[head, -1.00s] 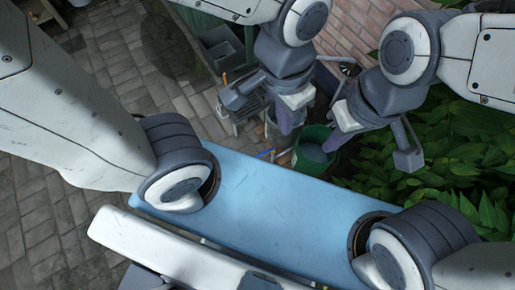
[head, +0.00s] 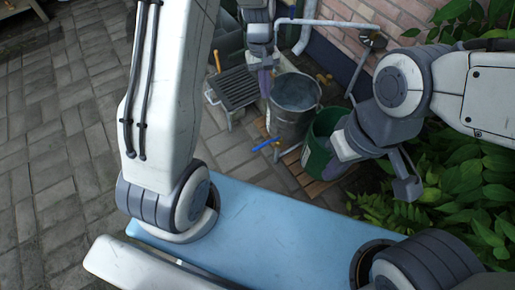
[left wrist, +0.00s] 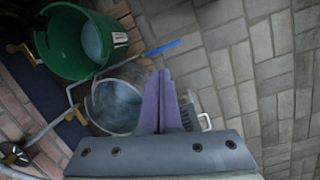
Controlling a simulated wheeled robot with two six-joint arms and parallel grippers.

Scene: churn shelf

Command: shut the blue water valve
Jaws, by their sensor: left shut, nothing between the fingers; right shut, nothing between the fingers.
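The blue water valve shows as a blue lever (head: 265,144) low in front of a grey metal bucket (head: 293,105). In the left wrist view the blue lever (left wrist: 161,47) lies beyond my fingertips, apart from them. My left gripper (head: 265,84) is shut and empty, beside the grey bucket and behind the lever in the head view. Its purple fingers (left wrist: 164,75) are together in the left wrist view. My right gripper (head: 340,150) is shut and empty over the green bucket (head: 318,160), right of the lever.
A dark slatted grate (head: 238,88) stands left of the grey bucket. A pale pipe (head: 325,22) runs along the brick wall, with a round wheel (head: 372,39) nearby. Leafy plants (head: 460,170) fill the right. Paving (head: 65,130) at the left is open.

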